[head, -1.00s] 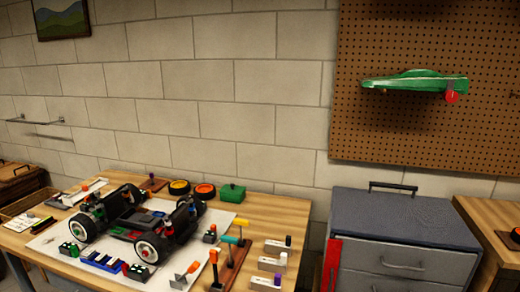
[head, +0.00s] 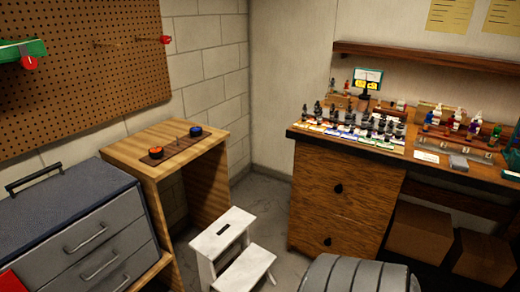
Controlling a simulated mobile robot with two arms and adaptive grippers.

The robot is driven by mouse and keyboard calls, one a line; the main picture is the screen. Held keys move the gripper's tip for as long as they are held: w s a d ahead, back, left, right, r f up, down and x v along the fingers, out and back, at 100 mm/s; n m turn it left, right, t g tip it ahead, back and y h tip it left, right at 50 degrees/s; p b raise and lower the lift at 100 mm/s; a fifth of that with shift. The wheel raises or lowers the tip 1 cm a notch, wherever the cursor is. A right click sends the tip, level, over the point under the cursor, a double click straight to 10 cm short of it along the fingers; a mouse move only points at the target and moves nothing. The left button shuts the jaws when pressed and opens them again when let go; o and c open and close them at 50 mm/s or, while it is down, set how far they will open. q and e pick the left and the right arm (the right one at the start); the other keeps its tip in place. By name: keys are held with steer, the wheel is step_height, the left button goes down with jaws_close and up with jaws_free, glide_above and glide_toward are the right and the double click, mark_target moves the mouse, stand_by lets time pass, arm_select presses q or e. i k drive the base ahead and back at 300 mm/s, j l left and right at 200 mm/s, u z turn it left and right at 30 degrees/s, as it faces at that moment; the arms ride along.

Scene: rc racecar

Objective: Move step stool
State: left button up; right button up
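A white step stool (head: 245,270) with two steps stands upright on the floor in the lower middle of the head view. Its top step has a dark hand slot. It stands just to the right of the small wooden table, in the gap before the dark-topped workbench. The lower edge of the picture cuts off its base. Neither of my grippers shows in this view.
The small wooden table (head: 168,131) holds an orange and a blue round item. A grey tool chest (head: 100,240) stands at left. The wooden workbench (head: 340,200) with many bottles is at right. A grey ribbed rounded object (head: 358,275) sits close to the stool's right.

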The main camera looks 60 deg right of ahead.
mark_target(249, 268)
steer(key=l+z, duration=0.15)
steer(key=z, duration=1.45)
steer(key=k+l, duration=0.05)
steer(key=l, duration=0.05)
